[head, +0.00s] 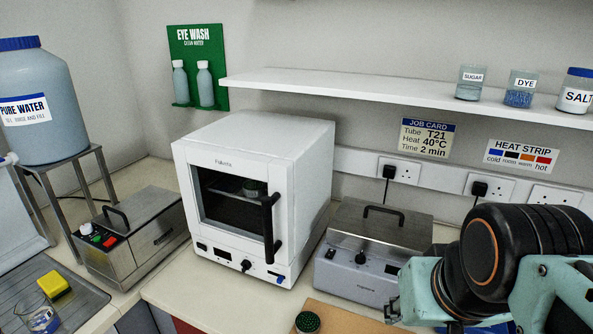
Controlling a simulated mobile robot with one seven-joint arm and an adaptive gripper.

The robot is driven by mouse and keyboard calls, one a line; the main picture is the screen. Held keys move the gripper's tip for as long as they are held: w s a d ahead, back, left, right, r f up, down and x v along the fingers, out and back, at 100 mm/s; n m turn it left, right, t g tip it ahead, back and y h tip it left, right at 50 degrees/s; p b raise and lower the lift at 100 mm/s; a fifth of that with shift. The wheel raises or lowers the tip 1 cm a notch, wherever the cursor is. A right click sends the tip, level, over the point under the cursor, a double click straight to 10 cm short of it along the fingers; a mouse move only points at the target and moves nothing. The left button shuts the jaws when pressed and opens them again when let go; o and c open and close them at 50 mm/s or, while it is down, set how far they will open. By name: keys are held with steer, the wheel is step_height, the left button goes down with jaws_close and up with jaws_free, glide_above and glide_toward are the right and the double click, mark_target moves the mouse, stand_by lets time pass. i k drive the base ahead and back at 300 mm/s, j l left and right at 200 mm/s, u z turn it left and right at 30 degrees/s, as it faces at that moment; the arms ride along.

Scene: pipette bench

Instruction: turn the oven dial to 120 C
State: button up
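The oven (262,140) is a white box on the bench, left of the middle in the head view. Its door is shut, with a dark window and a black vertical handle (270,228). A jar shows dimly inside. The oven dial (246,265) is a small black knob on the lower front panel; its marks and setting are too small to read. A blue control (281,278) sits right of it. My gripper (418,293) is at the lower right, teal and partly hidden by my dark wrist, apart from the oven. Its fingers cannot be made out clearly.
A grey metal unit (372,245) with a knob stands right of the oven, between it and my arm. Another metal unit (130,235) stands to the left. A green-topped jar (307,322) is in front. A shelf (400,92) with jars hangs above.

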mark_target(246, 264)
steer(key=l+u, duration=0.15)
steer(key=u, duration=0.7)
